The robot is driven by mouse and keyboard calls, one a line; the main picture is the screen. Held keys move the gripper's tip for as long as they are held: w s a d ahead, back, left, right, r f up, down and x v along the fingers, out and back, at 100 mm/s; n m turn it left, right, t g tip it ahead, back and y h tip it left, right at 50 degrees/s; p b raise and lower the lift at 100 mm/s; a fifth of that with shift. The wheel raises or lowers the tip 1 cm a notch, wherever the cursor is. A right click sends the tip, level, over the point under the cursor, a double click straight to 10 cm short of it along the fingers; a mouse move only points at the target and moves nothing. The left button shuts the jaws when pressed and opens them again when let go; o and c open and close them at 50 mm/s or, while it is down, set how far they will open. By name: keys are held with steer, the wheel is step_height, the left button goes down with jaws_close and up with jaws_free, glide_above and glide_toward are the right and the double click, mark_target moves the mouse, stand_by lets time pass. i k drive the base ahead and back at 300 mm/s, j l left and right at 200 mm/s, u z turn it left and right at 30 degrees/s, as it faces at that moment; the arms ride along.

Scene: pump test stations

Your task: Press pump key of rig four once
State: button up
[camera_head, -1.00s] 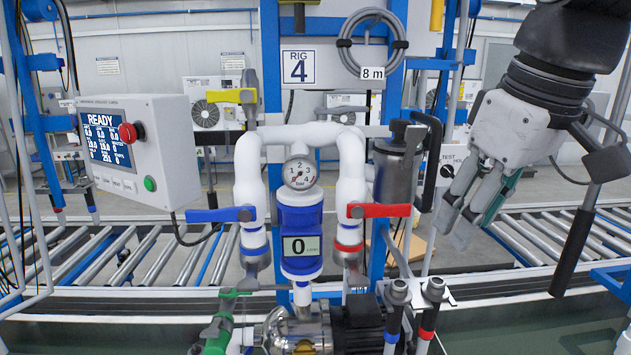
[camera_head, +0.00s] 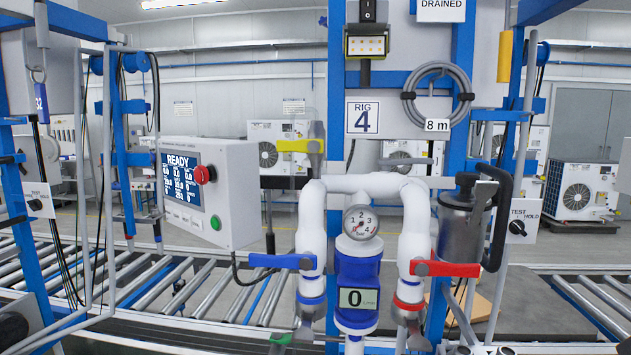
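Rig four is marked by a "RIG 4" sign (camera_head: 362,118) on the blue frame. Its control box (camera_head: 232,190) stands left of the white pipes, with a lit screen (camera_head: 181,179) reading READY. A red mushroom button (camera_head: 204,174) sits beside the screen and a green round button (camera_head: 215,222) at the lower right. A row of small pale keys (camera_head: 180,216) lies under the screen; their labels are too small to read. The counter (camera_head: 358,298) shows 0, and the gauge (camera_head: 360,222) is above it. My gripper is not in view.
A blue-handled valve (camera_head: 283,261) projects left towards the box, and a red-handled valve (camera_head: 444,269) projects right. A roller conveyor (camera_head: 150,285) runs behind. A black rocker switch (camera_head: 368,10) is at the top.

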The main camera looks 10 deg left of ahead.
mark_target(168, 210)
steer(key=u, duration=1.35)
